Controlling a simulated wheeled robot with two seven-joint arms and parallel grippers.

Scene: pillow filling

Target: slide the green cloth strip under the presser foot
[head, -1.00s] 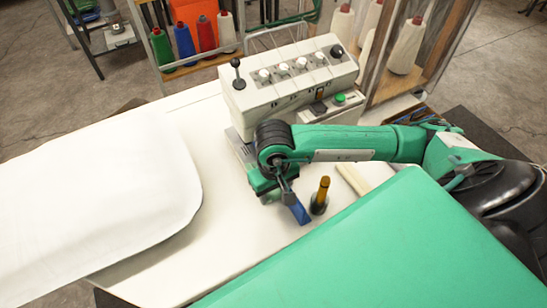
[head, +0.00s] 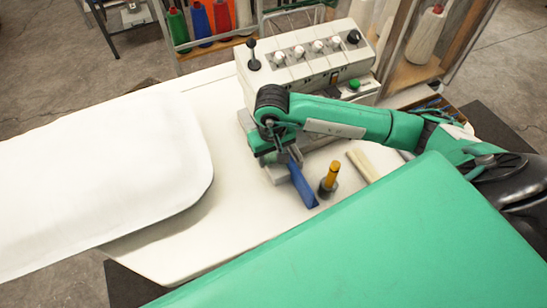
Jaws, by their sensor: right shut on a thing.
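The sewing machine (head: 305,58) is a white box with a row of white knobs, standing at the back of the white table. My right gripper (head: 286,163) points down beside the machine's near left end. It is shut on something. My gripper and wrist hide what it holds, and I cannot make out the green cloth strip apart from my own green parts. The presser foot is hidden behind my right wrist. My left gripper is not in view.
A blue flat piece (head: 302,187) lies close to my right gripper. An amber-handled tool (head: 330,178) stands just right of it, and a pale bar (head: 363,165) lies beyond.

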